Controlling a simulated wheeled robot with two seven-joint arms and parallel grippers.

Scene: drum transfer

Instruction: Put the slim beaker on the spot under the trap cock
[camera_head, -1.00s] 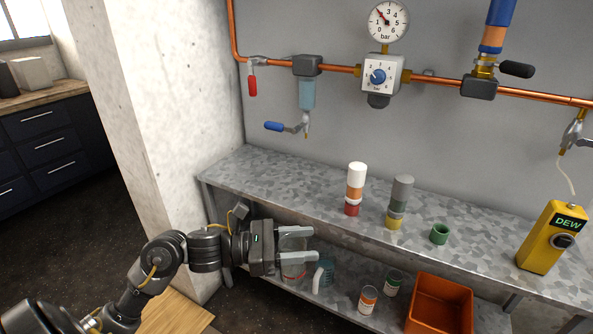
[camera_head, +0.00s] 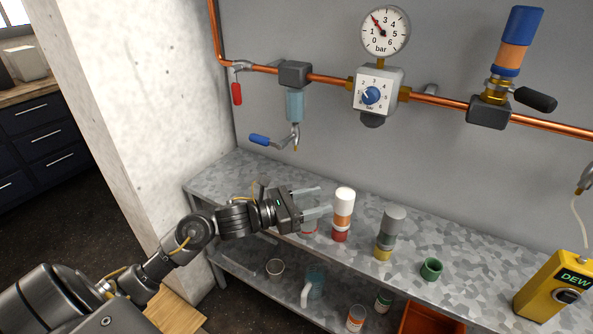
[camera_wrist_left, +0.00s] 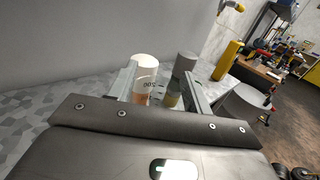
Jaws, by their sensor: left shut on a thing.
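The slim beaker (camera_head: 308,228) is clear, with a red mark low on its side. My left gripper (camera_head: 318,200) is shut on it above the upper bench, just left of the white, orange and red stack. The fingers hide part of the beaker. In the left wrist view, the clear beaker (camera_wrist_left: 156,90) shows faintly between the two fingers (camera_wrist_left: 160,85), with dark print on it. The trap cock (camera_head: 295,138) has a blue lever and hangs below the clear bowl, behind and above my gripper. I cannot make out a marked spot on the bench below it. My right gripper is out of view.
The stack (camera_head: 342,218) stands close right of the beaker; a grey and yellow stack (camera_head: 390,235), green cup (camera_head: 431,269) and yellow DEW meter (camera_head: 552,285) stand further right. A cup (camera_head: 275,268) and a handled jug (camera_head: 315,282) sit on the lower shelf. The bench's left part is clear.

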